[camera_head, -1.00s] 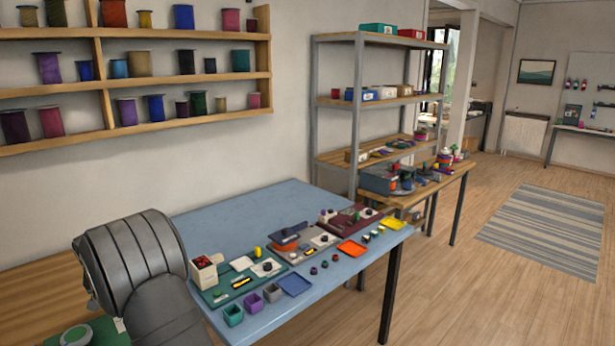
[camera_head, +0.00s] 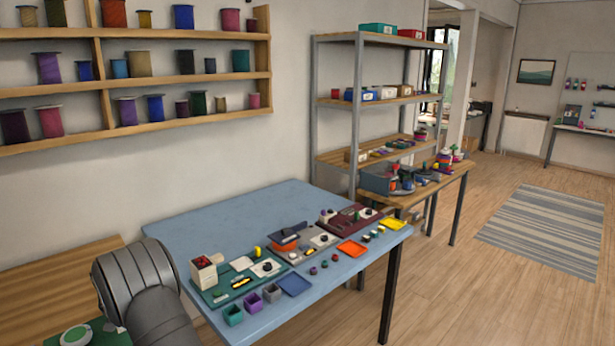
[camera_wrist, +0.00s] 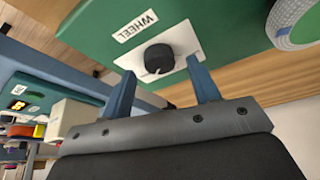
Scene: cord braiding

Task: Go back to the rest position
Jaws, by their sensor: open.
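My gripper (camera_wrist: 162,92) shows in the wrist view, with its two blue fingers apart and nothing between them. Beyond the fingertips is a white plate with a black knob (camera_wrist: 158,58) on a green board (camera_wrist: 205,25) labelled "WHEEL". I cannot tell how far the fingertips are from the plate. In the head view my grey arm (camera_head: 140,280) is at the lower left, and my gripper is not visible there.
A blue table (camera_head: 215,225) holds several boards, small cups and trays (camera_head: 295,284). A green board (camera_head: 105,333) lies at the lower left by a wooden surface (camera_head: 55,270). A metal shelf (camera_head: 357,110) stands behind. Open floor (camera_head: 470,290) is at the right.

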